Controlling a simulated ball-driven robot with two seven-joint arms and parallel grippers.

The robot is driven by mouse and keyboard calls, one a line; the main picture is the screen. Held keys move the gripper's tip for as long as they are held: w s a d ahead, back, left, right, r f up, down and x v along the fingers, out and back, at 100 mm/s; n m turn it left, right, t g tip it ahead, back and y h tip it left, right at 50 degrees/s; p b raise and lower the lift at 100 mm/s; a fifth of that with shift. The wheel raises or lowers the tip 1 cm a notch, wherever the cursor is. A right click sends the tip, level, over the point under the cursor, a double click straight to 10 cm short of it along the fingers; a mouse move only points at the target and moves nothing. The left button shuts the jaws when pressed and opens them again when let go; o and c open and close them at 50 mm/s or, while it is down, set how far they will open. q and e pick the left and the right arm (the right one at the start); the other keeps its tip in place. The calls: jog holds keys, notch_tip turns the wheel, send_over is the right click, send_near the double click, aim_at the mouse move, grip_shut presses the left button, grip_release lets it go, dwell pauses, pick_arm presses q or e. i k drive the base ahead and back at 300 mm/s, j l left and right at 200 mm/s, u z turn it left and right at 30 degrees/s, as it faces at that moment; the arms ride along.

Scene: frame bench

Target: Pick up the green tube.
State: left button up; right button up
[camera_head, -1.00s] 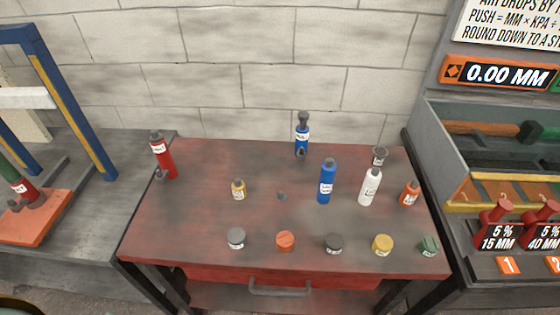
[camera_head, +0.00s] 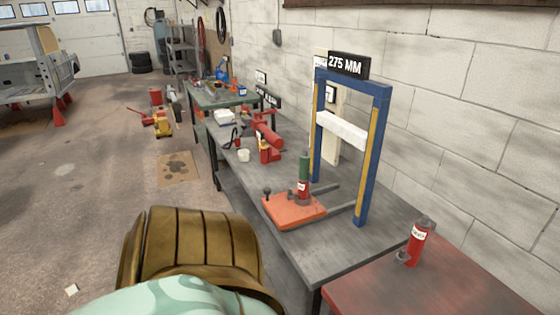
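A green tube (camera_head: 304,166) stands upright on top of a red bottle jack (camera_head: 303,190). The jack sits on an orange plate (camera_head: 283,212) on the grey bench. The tube and jack stand beside the blue press frame (camera_head: 373,160), whose pale crossbar is at a level above the tube's top. Neither gripper is in view.
The grey bench (camera_head: 352,248) runs back along the wall with red tools on it. A red bottle (camera_head: 415,242) stands on the red table (camera_head: 430,290) at the lower right. Open floor (camera_head: 100,190) lies left of the bench.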

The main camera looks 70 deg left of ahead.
aim_at(304, 158)
jog(key=u, duration=2.15)
jog(key=z, duration=0.55)
jog(key=i+j+z, duration=0.45)
jog(key=j+z, duration=0.15)
jog(key=i+j+z, duration=0.15)
jog(key=j+z, duration=0.2)
